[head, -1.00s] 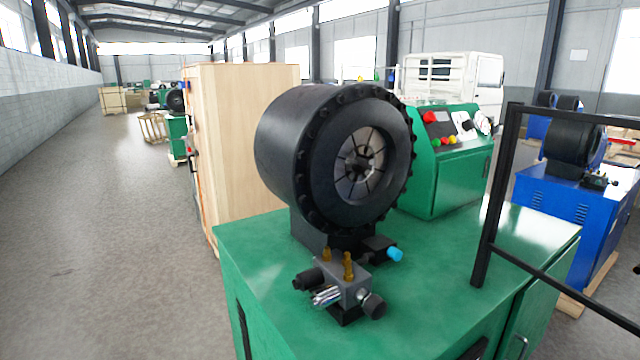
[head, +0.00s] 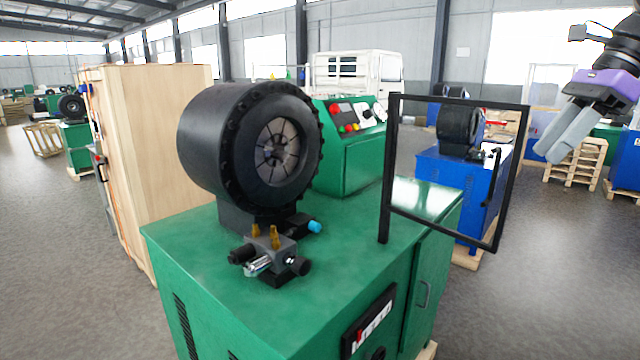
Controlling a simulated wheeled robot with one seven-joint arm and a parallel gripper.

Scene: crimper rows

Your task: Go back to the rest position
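My gripper (head: 556,150) shows at the upper right of the head view, with a purple band on its body and grey fingers pointing down and to the left. It hangs in the air, to the right of the green crimper machine (head: 190,240) and apart from it. The two fingers overlap in this view, so I cannot tell how far apart they are. I see nothing held at their tips. The black crimper head (head: 215,140) stands on top of the green machine, with a small valve block (head: 270,258) in front of it.
A black frame (head: 388,170) stands up at the green machine's right side. A green control box (head: 350,160) sits behind the crimper head. A wooden crate (head: 150,160) is at left. A blue machine (head: 455,200) and wooden pallets (head: 575,170) stand at right. The floor (head: 530,290) at lower right is clear.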

